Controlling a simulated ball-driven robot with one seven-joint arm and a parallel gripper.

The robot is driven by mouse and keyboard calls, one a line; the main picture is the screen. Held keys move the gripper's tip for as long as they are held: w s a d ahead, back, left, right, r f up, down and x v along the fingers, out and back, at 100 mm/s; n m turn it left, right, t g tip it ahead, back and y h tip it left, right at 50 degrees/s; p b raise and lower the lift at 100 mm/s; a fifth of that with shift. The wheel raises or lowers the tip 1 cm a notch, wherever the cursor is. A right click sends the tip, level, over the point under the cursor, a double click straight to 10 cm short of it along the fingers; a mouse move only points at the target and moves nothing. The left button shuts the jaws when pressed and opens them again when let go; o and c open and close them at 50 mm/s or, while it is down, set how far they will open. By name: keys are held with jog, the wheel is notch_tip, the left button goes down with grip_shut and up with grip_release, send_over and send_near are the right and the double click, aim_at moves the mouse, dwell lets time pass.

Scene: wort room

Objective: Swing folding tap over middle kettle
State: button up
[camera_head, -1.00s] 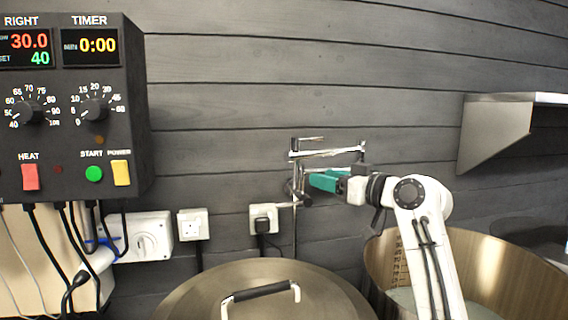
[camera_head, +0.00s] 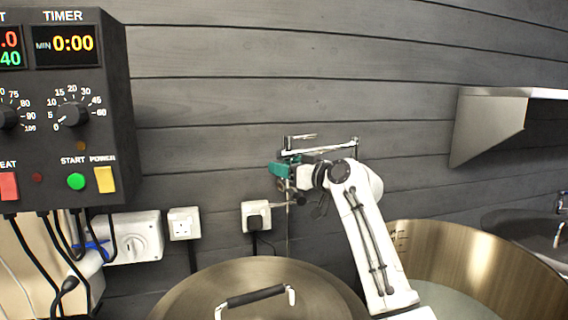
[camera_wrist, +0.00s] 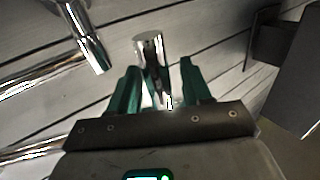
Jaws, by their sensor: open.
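The chrome folding tap (camera_head: 322,149) is mounted on the dark plank wall, its jointed arms stretched sideways above the kettles. My gripper (camera_head: 273,167) has green fingers and is at the left end of the tap. In the wrist view my gripper (camera_wrist: 158,68) is open, with a short chrome cylinder of the tap (camera_wrist: 148,48) showing between and beyond the fingers. I cannot tell whether they touch it. A lidded kettle (camera_head: 190,303) stands below and an open kettle (camera_head: 470,245) stands at right. Which is the middle one I cannot tell.
A black control box (camera_head: 105,135) hangs on the wall at left, with cables below. Wall sockets (camera_head: 184,223) sit under the tap's level. A metal shelf (camera_head: 490,125) juts out at upper right. The wall above the tap is clear.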

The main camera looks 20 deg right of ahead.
jog(key=shift+w+a, duration=0.15)
jog(key=shift+w, duration=0.1)
grip_shut()
dwell(0.4)
